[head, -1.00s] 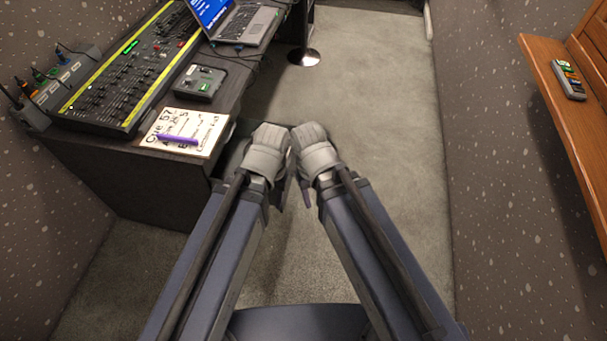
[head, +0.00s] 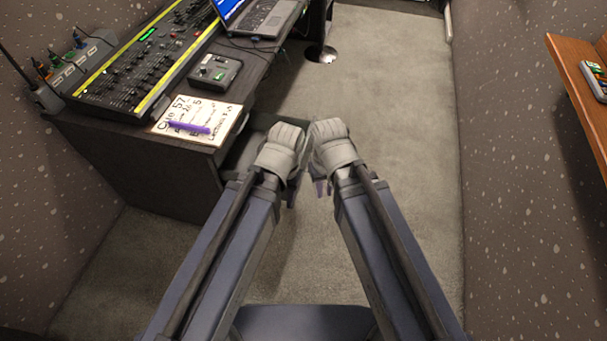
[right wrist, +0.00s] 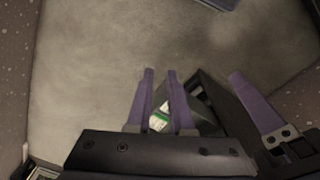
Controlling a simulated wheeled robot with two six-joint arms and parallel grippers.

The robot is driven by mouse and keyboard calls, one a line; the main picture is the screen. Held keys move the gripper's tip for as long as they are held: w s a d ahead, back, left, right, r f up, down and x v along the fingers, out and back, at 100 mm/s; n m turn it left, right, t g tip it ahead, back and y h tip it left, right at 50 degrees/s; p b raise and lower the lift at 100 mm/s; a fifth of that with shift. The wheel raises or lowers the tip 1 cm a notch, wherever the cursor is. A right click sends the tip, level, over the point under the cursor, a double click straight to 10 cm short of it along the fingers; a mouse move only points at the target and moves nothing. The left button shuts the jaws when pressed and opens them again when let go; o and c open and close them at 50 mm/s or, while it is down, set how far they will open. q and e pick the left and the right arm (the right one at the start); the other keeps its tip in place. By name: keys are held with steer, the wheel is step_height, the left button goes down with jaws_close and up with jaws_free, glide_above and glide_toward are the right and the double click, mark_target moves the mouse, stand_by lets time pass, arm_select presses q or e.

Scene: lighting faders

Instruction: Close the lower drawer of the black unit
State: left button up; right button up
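The black unit (head: 150,178) stands at the left in the head view. A drawer (head: 262,121) sticks out of its right side, low down and partly hidden by my left arm. The right wrist view shows the dark drawer box (right wrist: 222,102) with a white and green item (right wrist: 160,117) inside. My right gripper (head: 319,188) is in front of the drawer; its two purple fingers (right wrist: 160,75) are a little apart with nothing held. My left gripper (head: 292,192) is close beside it; one purple finger (right wrist: 255,103) shows in the wrist view, so its opening is unclear.
On the unit are a mixing desk (head: 150,62), a small black box (head: 215,72), a laptop (head: 262,18) and a cue sheet (head: 205,116) with a purple marker. A wooden shelf (head: 580,95) is at the right. The carpet (head: 400,120) between is clear.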

steer(key=w+f+t+y+b, duration=0.1)
steer(key=w+f+b, duration=0.2)
steer(key=f, duration=0.1)
steer(key=w+f+m+y+b, duration=0.1)
steer(key=w+f+b, duration=0.2)
steer(key=f+b, duration=0.1)
steer(key=w+f+m+t+b, duration=0.1)
steer(key=w+f+b, duration=0.2)
steer(key=f+b, duration=0.1)
steer(key=shift+w+a+f+t+y, duration=0.1)
steer(key=shift+w+a+t+y, duration=0.2)
steer(key=shift+y, duration=0.1)
jaws_close()
steer(key=w+d+f+m+t+y+b, duration=0.1)
steer(key=w+d+f+m+t+b, duration=0.1)
steer(key=w+b, duration=0.5)
step_height(320, 180, down, 3)
steer(key=shift+w+r+m+t+y+b, duration=0.1)
steer(key=shift+w+m+t+y+b, duration=0.3)
steer(key=shift+m+t+b, duration=0.1)
